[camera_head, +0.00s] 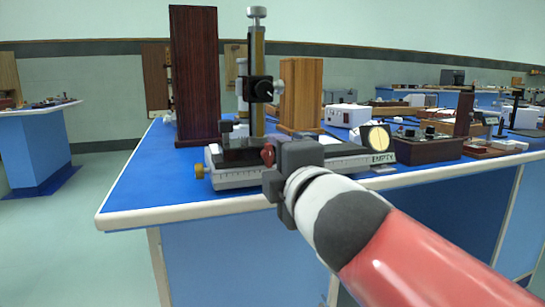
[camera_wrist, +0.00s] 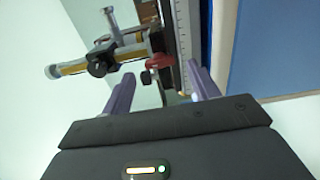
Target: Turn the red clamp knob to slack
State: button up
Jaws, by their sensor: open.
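The red clamp knob (camera_head: 268,154) is on the near side of the spectrometer's scaled rail (camera_head: 235,176), below the upright column (camera_head: 257,85). In the wrist view the red knob (camera_wrist: 160,61) appears ahead, between the tips of the two purple fingers. My gripper (camera_wrist: 160,73) is open with nothing between its fingers that I can see held. In the head view my gripper (camera_head: 276,172) is right beside the knob and partly covers it and the rail. Whether a finger touches the knob I cannot tell.
A dark wooden block (camera_head: 195,75) and a lighter one (camera_head: 301,93) stand behind the rail on the blue bench (camera_head: 135,190). Instruments crowd the bench's right side.

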jog(key=v, duration=0.4)
jog(key=shift+s, duration=0.2)
jog(key=shift+d, duration=0.1)
